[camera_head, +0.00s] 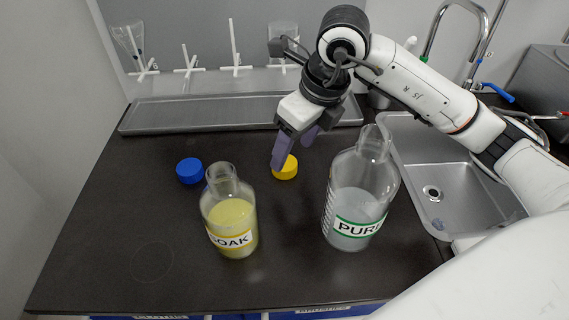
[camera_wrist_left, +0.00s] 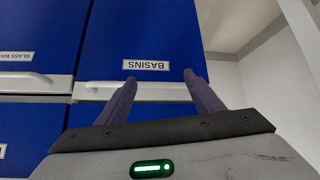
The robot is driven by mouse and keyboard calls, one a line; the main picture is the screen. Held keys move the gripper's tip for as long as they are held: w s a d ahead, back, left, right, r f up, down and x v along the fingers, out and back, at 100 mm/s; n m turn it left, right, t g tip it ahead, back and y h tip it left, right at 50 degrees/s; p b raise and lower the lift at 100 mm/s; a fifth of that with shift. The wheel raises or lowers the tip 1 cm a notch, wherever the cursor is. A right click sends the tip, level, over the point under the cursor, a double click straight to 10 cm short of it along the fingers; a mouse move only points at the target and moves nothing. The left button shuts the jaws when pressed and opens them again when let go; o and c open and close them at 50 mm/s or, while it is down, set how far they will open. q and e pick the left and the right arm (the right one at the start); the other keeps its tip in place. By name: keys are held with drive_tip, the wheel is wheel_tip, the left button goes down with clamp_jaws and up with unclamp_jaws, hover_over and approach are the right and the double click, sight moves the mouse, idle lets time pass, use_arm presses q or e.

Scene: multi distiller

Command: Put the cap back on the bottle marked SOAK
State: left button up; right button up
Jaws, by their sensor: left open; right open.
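The bottle marked SOAK (camera_head: 231,222) stands upright on the dark counter, uncapped, with yellowish liquid and a yellow-edged label. A yellow cap (camera_head: 286,168) lies on the counter behind it and to the right. A blue cap (camera_head: 189,171) lies behind it to the left. My right gripper (camera_head: 290,157) is open, its fingers pointing down right at the yellow cap and partly covering it; I cannot tell whether they touch it. My left gripper (camera_wrist_left: 160,98) shows only in the left wrist view, open and empty, in front of blue drawers.
An uncapped bottle marked PURE (camera_head: 361,200) stands to the right, close to the sink (camera_head: 433,190). A grey tray (camera_head: 200,114) and white drying pegs (camera_head: 235,55) line the back. The left and front counter is clear. Blue drawers (camera_wrist_left: 145,40) have pale handles.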

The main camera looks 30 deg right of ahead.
sight(287, 164)
drive_tip(key=x, duration=0.5)
drive_tip(key=shift+w+p, duration=0.3)
drive_tip(key=shift+w, duration=0.05)
drive_tip(key=c, duration=1.1)
